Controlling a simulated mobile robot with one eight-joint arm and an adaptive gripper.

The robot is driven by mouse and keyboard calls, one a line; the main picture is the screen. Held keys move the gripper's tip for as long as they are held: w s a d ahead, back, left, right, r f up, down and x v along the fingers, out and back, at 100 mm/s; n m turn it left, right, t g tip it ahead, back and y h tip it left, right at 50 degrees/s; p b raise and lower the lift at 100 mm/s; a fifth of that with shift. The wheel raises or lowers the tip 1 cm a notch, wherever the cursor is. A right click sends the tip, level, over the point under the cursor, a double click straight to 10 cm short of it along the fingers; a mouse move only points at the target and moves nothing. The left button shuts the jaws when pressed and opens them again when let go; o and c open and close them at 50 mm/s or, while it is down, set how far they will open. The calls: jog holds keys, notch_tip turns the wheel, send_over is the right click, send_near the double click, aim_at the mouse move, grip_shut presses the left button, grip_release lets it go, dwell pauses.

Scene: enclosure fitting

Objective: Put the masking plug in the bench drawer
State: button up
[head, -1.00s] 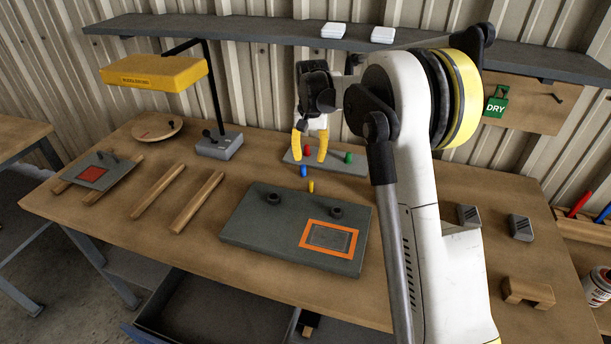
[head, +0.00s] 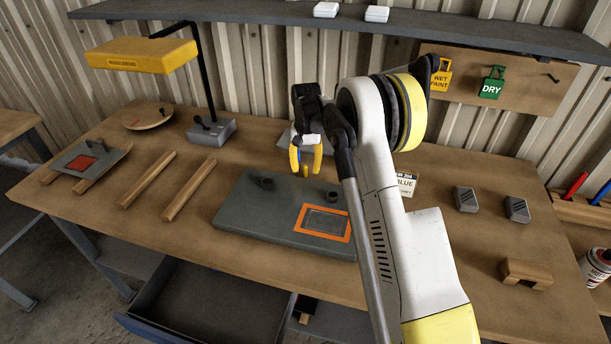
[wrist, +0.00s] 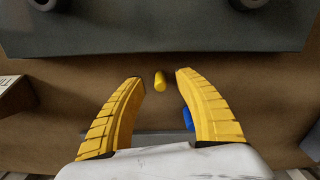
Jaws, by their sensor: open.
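My gripper (head: 306,172) is open, low over the bench behind the grey fixture plate. In the wrist view, a small yellow plug (wrist: 159,81) lies on the wood between the spread fingertips, apart from both. A blue plug (wrist: 188,118) is partly hidden behind the right finger. I cannot make out the yellow plug clearly in the head view. The bench drawer (head: 160,328) is pulled open below the front edge, its dark inside showing at the lower left.
The grey plate (head: 262,230) with two knobs and an orange-framed window (head: 322,222) lies between the gripper and the drawer. Wooden rails (head: 190,190) lie left. A lamp (head: 212,130) stands behind. A labelled card (head: 404,184) stands right of my arm.

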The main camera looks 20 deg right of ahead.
jog(key=shift+f, duration=0.7)
jog(key=shift+r, duration=0.1)
grip_shut()
